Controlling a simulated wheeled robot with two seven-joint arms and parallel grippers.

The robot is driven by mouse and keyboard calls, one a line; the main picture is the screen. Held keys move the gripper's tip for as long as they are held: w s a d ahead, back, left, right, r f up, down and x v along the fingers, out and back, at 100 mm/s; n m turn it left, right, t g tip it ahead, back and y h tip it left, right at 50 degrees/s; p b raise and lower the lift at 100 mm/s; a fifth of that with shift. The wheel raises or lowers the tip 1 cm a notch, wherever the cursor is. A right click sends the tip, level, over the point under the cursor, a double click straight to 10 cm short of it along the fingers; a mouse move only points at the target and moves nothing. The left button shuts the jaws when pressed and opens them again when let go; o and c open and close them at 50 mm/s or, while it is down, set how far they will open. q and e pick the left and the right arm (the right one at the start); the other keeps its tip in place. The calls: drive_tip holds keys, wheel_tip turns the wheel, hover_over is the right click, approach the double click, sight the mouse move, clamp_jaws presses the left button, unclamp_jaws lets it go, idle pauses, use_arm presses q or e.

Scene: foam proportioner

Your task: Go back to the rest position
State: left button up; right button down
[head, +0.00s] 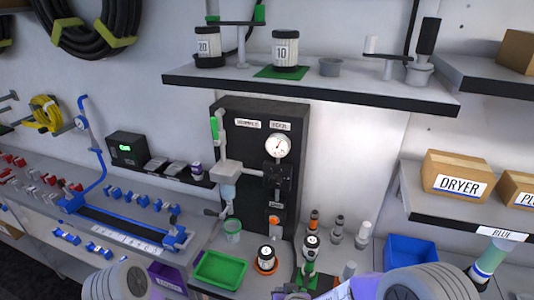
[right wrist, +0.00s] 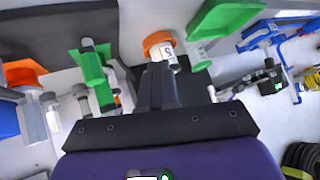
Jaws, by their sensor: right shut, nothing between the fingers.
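My right gripper (right wrist: 158,80) shows in the right wrist view, its dark fingers together with nothing between them. Beyond its tips in that view is a small white bottle in an orange ring (right wrist: 160,45). In the head view my right arm comes in along the bottom edge at the right, low in front of the bench. My left gripper is not visible; only a grey rounded link of my left arm shows at the bottom left. The black proportioner panel (head: 247,150) with its round gauge (head: 278,146) stands upright at the bench's back.
A green tray (head: 220,270), a bottle in an orange ring (head: 266,257) and several small fittings crowd the bench near my right arm. A blue bin (head: 410,250) stands at the right. A shelf (head: 310,88) holding bottles hangs above; cardboard boxes (head: 456,175) sit at the right.

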drive_tip(key=s+d+f+m+g+b, duration=0.1)
drive_tip(key=s+d+f+g+b, duration=0.1)
drive_tip(key=s+f, duration=0.7)
drive_tip(key=s+d+f+m+g+y+b, duration=0.1)
drive_tip(key=s+f+g+b, duration=0.4)
drive_tip(key=s+f, duration=0.5)
wheel_tip(320, 180, down, 9)
drive_tip(key=d+m+g, duration=0.1)
drive_tip(key=d, duration=0.1)
drive_tip(key=shift+s+d+r, duration=0.15)
drive_tip(key=shift+s+d, duration=0.15)
